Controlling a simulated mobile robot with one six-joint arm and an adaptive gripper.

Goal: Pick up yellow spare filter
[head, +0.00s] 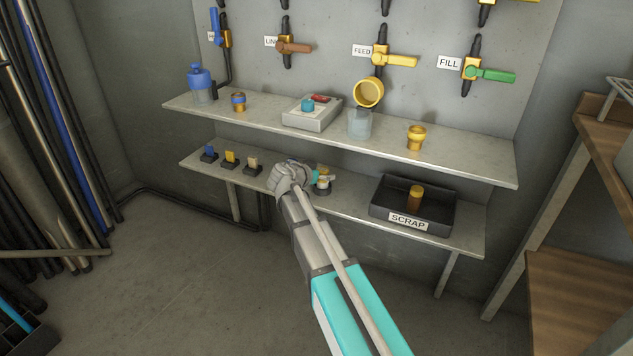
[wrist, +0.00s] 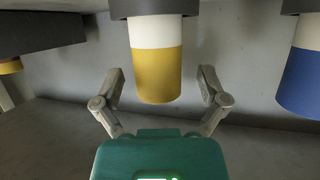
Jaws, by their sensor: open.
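The yellow spare filter (wrist: 156,75) is a cylinder with a yellow end and a white band on a dark base. It appears upside down in the wrist view. My gripper (wrist: 160,74) is open, with one finger on either side of the yellow part and gaps showing on both sides. In the head view the filter (head: 323,171) stands on the lower shelf, partly covered by my gripper (head: 319,178). A similar blue filter (wrist: 302,80) is at the right in the wrist view; in the head view it seems hidden behind my wrist.
A black SCRAP tray (head: 443,216) with a yellow cylinder (head: 415,196) in it is right of my gripper on the lower shelf (head: 350,206). Small blue, yellow and beige switches (head: 230,160) are on the left. The upper shelf (head: 460,160) overhangs from behind.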

